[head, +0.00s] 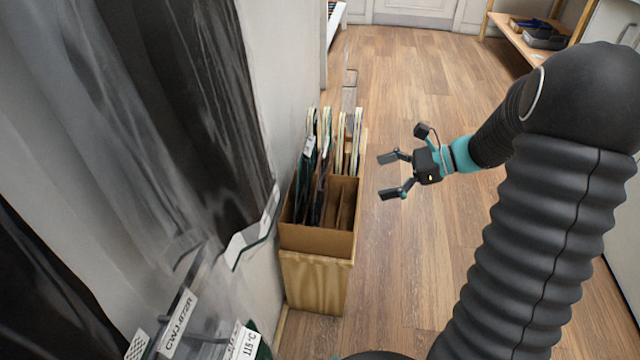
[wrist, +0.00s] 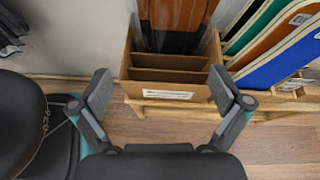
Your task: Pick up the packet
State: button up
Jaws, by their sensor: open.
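An open cardboard box (head: 318,241) with upright dividers stands on a wooden stand beside the wall. Several thin flat packets or boards (head: 307,150) stand upright in it. The wrist view shows the box's dividers (wrist: 170,76) and a see-through sheet or packet (wrist: 143,40) at its far end, with brown behind it. I cannot tell which item is the packet. My gripper (head: 389,176) is open and empty, to the right of the box in the head view and apart from it. In the wrist view its spread fingers (wrist: 160,92) have the box beyond them.
Blue, orange and green boards (wrist: 275,50) stand on the right in the wrist view. Dark hanging material (head: 150,90) and labelled items (head: 180,322) fill the left of the head view. The wooden floor (head: 420,70) is clear. A shelf (head: 525,40) stands far right.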

aim_at(323, 180)
jog(key=w+a+f, duration=0.2)
jog(key=a+f, duration=0.1)
jog(key=a, duration=0.2)
jog(key=w+a+f+m+b, duration=0.1)
jog(key=w+a+f, duration=0.1)
jog(key=a, duration=0.4)
jog(key=shift+w+a+f+t+y, duration=0.15)
jog(key=shift+a+f+t+y, duration=0.15)
jog(key=shift+f, duration=0.25)
jog(key=c, duration=1)
